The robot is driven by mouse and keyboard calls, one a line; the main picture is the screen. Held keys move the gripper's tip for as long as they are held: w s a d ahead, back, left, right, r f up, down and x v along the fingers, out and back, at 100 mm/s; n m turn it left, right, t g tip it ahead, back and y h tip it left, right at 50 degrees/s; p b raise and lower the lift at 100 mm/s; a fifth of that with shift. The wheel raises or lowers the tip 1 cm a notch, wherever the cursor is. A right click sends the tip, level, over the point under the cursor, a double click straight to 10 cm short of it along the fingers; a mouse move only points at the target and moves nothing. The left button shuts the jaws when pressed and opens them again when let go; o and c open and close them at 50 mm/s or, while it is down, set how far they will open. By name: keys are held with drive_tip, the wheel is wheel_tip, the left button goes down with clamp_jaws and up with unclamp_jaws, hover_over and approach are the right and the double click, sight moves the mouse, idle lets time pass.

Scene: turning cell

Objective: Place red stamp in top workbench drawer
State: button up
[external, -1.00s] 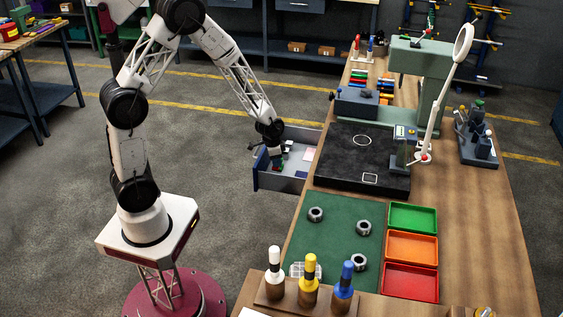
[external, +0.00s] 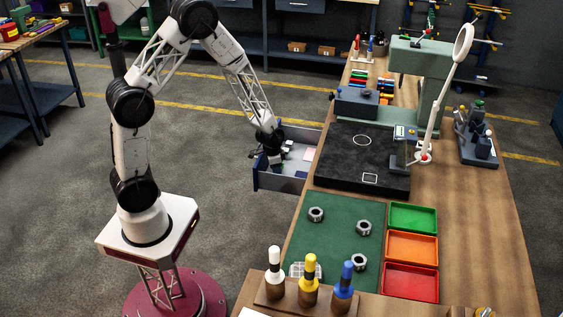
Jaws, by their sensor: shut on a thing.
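The top workbench drawer (external: 283,183) is pulled out from the left side of the workbench. Small items lie inside it, among them a pale card-like piece (external: 309,154). My gripper (external: 274,160) is at the left part of the open drawer, reaching down inside its walls. Its fingers are small and dark here, and the thing between them is too small and hidden to make out. I cannot pick out the red stamp for certain.
The workbench (external: 460,215) stands right of the drawer, with a black plate (external: 345,165), a green mat (external: 330,235) and coloured trays (external: 411,247) on it. The floor left of the drawer is clear.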

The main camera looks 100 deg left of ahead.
drive_tip(key=shift+f, duration=0.15)
drive_tip(key=o, duration=0.7)
wheel_tip(320, 180, up, 12)
drive_tip(key=s, duration=0.1)
drive_tip(key=shift+s+d, duration=0.3)
idle(0.6)
idle(0.7)
